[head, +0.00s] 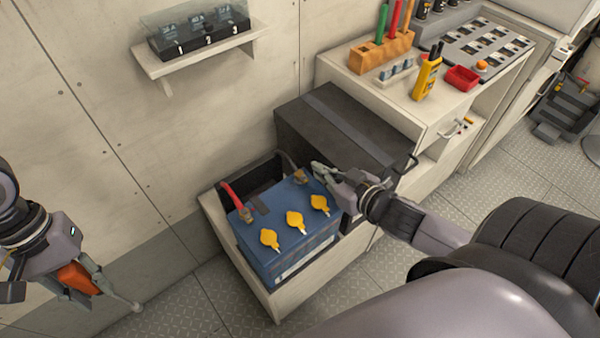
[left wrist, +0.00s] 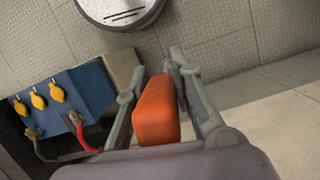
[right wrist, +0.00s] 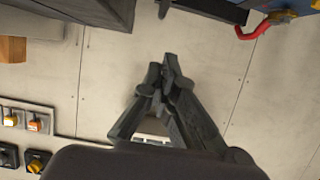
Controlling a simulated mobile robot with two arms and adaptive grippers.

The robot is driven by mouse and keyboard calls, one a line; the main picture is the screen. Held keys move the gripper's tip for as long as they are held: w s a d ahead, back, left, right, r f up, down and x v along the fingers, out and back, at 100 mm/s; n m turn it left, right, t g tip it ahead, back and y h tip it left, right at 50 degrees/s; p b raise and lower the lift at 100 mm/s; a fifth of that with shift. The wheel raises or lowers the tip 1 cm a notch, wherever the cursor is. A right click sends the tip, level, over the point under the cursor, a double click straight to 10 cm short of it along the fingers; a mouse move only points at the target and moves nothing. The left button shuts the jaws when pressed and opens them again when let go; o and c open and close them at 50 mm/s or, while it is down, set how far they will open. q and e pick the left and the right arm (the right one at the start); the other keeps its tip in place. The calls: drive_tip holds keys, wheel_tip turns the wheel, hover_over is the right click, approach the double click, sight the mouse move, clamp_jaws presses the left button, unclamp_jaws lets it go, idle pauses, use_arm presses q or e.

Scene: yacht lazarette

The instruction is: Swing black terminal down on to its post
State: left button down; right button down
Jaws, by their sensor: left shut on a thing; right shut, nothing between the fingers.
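The blue battery (head: 290,250) sits on a pale ledge with three yellow caps on top. The red cable (head: 231,195) ends in a clamp at the battery's back left corner. The black cable (head: 286,161) ends in a brass-coloured terminal (head: 300,176) at the back right corner; whether it is seated on its post I cannot tell. In the left wrist view the black terminal (left wrist: 33,133) shows beside the battery. My right gripper (head: 320,170) is shut and empty, just right of that terminal; contact is unclear. My left gripper (head: 92,288) is shut on an orange-handled tool (left wrist: 156,112), well left of the battery.
A dark box (head: 345,125) stands close behind and right of the battery. A pale counter (head: 395,100) beyond it holds a tool rack, a yellow meter (head: 427,77) and a red tray (head: 462,78). A wall shelf (head: 200,52) hangs above. Floor between left gripper and battery is clear.

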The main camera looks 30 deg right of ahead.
use_arm(q)
drive_tip(key=shift+r, duration=0.2)
use_arm(e)
hover_over(299, 175)
wheel_tip(299, 175, down, 3)
drive_tip(key=shift+f, duration=0.1)
use_arm(q)
drive_tip(key=shift+f, duration=0.2)
use_arm(e)
wheel_tip(299, 175, down, 3)
drive_tip(key=shift+r, duration=0.1)
drive_tip(key=shift+s+f, duration=0.2)
drive_tip(key=shift+f, duration=0.45)
use_arm(q)
drive_tip(key=shift+f, duration=0.1)
use_arm(e)
drive_tip(key=shift+f, duration=0.1)
